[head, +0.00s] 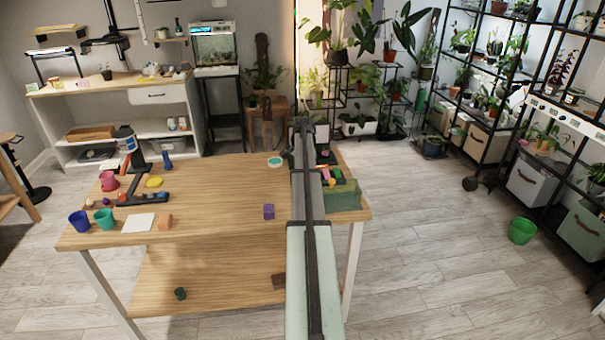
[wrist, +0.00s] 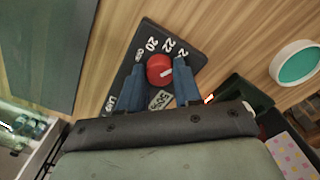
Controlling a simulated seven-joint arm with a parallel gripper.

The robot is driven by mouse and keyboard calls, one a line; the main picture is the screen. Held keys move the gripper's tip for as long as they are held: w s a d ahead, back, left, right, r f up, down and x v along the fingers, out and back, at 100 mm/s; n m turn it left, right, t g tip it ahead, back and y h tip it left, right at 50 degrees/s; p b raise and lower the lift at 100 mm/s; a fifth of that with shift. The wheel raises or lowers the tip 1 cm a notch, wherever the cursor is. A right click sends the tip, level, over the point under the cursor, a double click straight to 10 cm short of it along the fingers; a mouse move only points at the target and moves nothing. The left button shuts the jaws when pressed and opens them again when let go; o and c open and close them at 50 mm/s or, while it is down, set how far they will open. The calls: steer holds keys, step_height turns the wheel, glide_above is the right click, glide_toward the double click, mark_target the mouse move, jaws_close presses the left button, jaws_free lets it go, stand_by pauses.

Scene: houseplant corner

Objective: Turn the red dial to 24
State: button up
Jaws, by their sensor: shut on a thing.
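The red dial (wrist: 159,70) sits on a black plate (wrist: 148,42) with white printed numbers. I can read 20 and 22, and a further number to their right is partly covered by a finger. The dial's white pointer line points to the right in the wrist view, toward the right finger and below that partly covered number. My gripper (wrist: 160,66) has its two blue fingers closed on either side of the dial. In the head view my own arm hides the dial and the fingertips.
A round white-rimmed teal piece (wrist: 298,64) lies right of the plate; it also shows in the head view (head: 274,161). A purple block (head: 268,211) lies nearby. The table's (head: 220,190) middle is mostly clear.

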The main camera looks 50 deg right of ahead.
steer(key=shift+m, duration=0.4)
steer(key=o, duration=1)
steer(key=shift+o, duration=0.2)
steer(key=shift+r, duration=0.1)
step_height(320, 180, up, 14)
steer(key=shift+a+f, duration=0.1)
steer(key=shift+f, duration=0.1)
stand_by(0.4)
